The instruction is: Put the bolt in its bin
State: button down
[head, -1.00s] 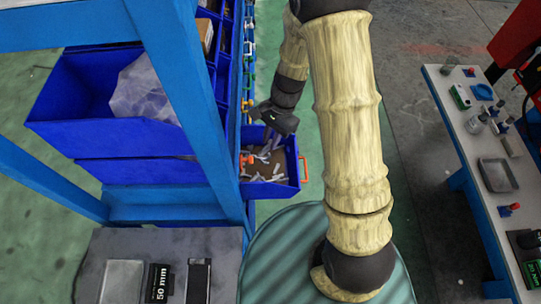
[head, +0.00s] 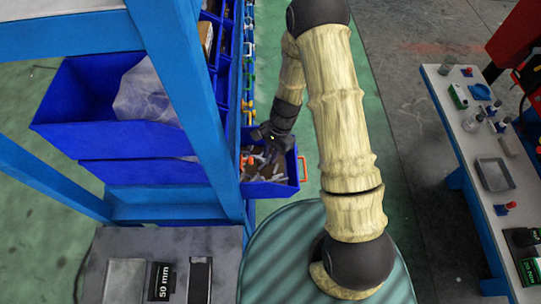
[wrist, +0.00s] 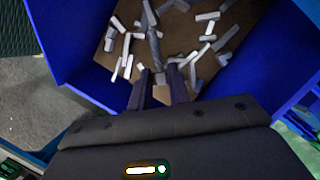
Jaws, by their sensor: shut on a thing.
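My gripper (wrist: 160,80) reaches down into a blue bin (wrist: 258,75) and is shut on a grey bolt (wrist: 155,45), which sticks out beyond the fingertips. The bin's brown floor is strewn with several loose grey bolts (wrist: 205,35). I cannot tell whether the held bolt touches the floor or the others. In the head view my gripper (head: 270,150) is over the small blue bin (head: 272,189), largely hiding what it holds.
A blue rack post (head: 190,90) stands just left of the bin. A large blue bin (head: 75,130) with a clear bag (head: 146,95) sits further left. A workbench (head: 480,145) with small items stands at the right. Green floor lies between.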

jog(key=shift+f, duration=1.05)
jog(key=shift+f, duration=0.1)
jog(key=shift+f, duration=0.1)
jog(key=c, duration=1.3)
grip_release()
jog(key=b+v, duration=0.2)
jog(key=v, duration=1)
jog(key=shift+r, duration=0.25)
